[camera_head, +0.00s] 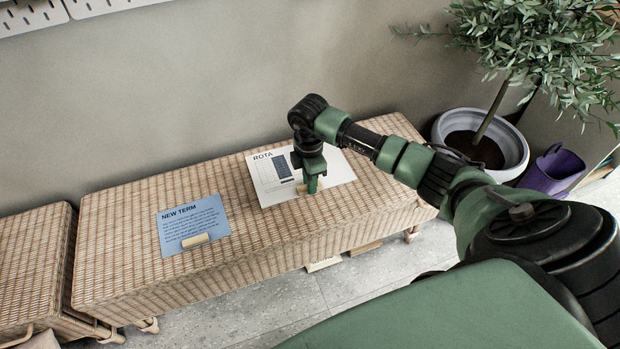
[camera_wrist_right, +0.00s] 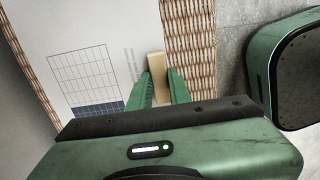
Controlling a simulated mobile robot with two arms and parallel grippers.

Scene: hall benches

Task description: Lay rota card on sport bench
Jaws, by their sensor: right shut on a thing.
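The white rota card (camera_head: 335,170), headed ROTA with a grid printed on it, is flat at the right part of the long wicker bench (camera_head: 130,270). I cannot tell whether it rests on the weave or is just above it. My right gripper (camera_head: 311,189) points down over the card's front edge, shut on the card's small wooden grip block. In the right wrist view, the fingers (camera_wrist_right: 152,90) close around the block (camera_wrist_right: 156,65), with the card (camera_wrist_right: 100,25) beside them. My left gripper is out of view.
A blue NEW TERM card (camera_head: 200,215) with a wooden block lies left on the same bench. Another wicker bench (camera_head: 35,250) stands at far left. A potted tree (camera_head: 515,150) and purple bucket (camera_head: 553,170) are at right. A pale label (camera_head: 323,264) shows below the bench's front.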

